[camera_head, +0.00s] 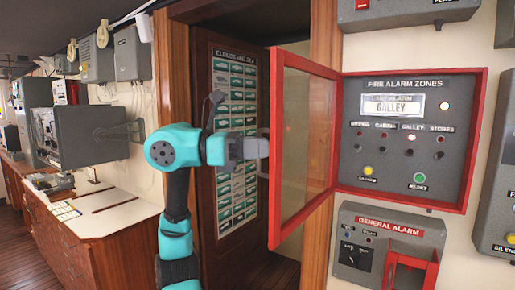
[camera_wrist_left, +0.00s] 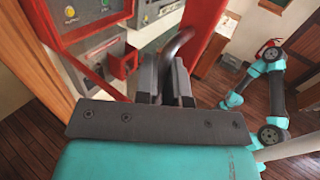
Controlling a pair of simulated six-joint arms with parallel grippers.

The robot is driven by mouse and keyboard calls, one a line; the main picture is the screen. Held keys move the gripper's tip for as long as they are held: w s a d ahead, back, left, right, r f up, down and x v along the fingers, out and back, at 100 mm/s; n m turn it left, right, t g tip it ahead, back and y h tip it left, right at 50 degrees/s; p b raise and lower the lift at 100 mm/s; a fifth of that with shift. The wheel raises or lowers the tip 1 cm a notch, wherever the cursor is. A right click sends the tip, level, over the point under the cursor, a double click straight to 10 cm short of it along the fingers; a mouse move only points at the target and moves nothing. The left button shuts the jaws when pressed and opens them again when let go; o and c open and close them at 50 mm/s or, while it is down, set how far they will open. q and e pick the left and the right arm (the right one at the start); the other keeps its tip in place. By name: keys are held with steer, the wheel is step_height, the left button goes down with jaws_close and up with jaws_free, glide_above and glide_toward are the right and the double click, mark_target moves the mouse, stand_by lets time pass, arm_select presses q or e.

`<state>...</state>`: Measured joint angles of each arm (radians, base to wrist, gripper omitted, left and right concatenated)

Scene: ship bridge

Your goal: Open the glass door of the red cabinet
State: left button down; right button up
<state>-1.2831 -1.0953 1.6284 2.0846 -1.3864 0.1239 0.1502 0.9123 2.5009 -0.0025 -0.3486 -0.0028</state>
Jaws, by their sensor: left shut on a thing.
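The red cabinet (camera_head: 468,145) on the wall has a grey panel marked fire alarm zones. Its red-framed glass door (camera_head: 305,66) stands wide open, swung out to the left on its hinge side next to the panel. My left gripper (camera_head: 264,147) is at the door's free edge, shut on the door handle, most of which it hides in the head view. In the left wrist view the dark curved handle (camera_wrist_left: 181,42) runs to between the fingers of my left gripper (camera_wrist_left: 170,75), beside the red door frame (camera_wrist_left: 203,30).
A general alarm box (camera_head: 352,224) with a red guard hangs below the cabinet. A wooden door frame (camera_head: 325,30) and a chart board (camera_head: 222,75) are behind the glass door. A wooden counter (camera_head: 105,222) stands at left. Part of my right arm shows in the left wrist view.

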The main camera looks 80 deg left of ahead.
arm_select(q)
steer(key=shift+a+f, duration=0.1)
steer(key=shift+f, duration=0.05)
steer(key=c, duration=1.2)
jaws_free()
steer(key=shift+c, duration=0.2)
steer(key=v, duration=1.7)
steer(key=shift+s, duration=0.2)
steer(key=shift+a, duration=0.1)
